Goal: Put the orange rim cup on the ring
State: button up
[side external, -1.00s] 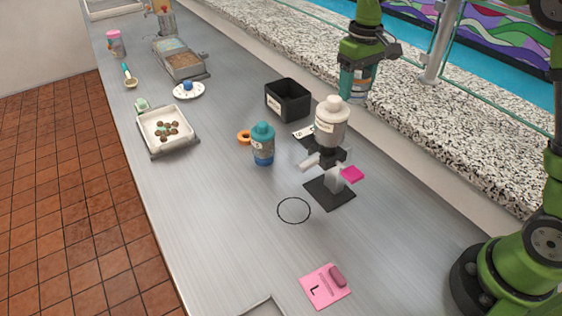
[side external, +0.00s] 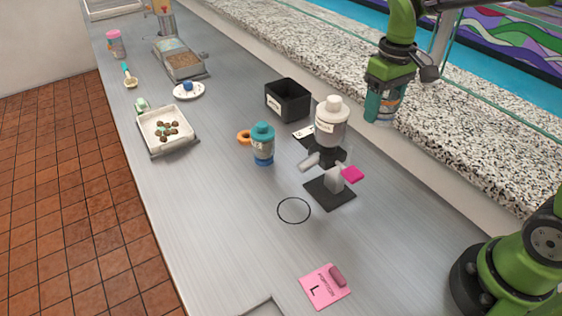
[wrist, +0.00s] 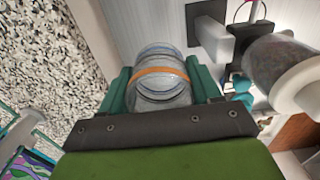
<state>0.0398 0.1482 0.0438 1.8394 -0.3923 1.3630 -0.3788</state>
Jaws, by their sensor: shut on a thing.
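The orange rim cup (wrist: 160,78) is a clear cup with an orange band, held between the teal fingers of my gripper (wrist: 162,88) in the wrist view. In the side external view my gripper (side external: 382,110) is raised by the speckled ledge, right of the dispenser, and its fingers largely hide the cup. The ring (side external: 294,210) is a thin black circle on the steel counter, in front and left of the dispenser stand. It is empty, and my gripper is well apart from it, up and to the right.
The white-capped dispenser (side external: 331,125) on its dark stand (side external: 329,192) rises between my gripper and the ring. A teal-capped bottle (side external: 263,146), an orange loop (side external: 244,137) and a black bin (side external: 288,100) stand farther back. A pink card (side external: 325,287) lies in front. Counter around the ring is clear.

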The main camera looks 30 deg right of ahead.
dwell(0.3)
notch_tip(320, 180, up, 11)
jog(key=s+a+n, duration=0.1)
jog(key=s+a, duration=0.3)
jog(key=a, duration=0.5)
jog(key=s+a+n, duration=0.2)
jog(key=s+a, duration=0.1)
jog(key=a, duration=0.6)
jog(key=s+a+n, duration=0.1)
jog(key=s+a, duration=0.3)
jog(key=a, duration=0.5)
notch_tip(320, 180, down, 23)
jog(key=shift+w+f, duration=0.1)
jog(key=shift+w, duration=0.05)
jog(key=shift+f, duration=0.4)
jog(key=shift+w, duration=0.1)
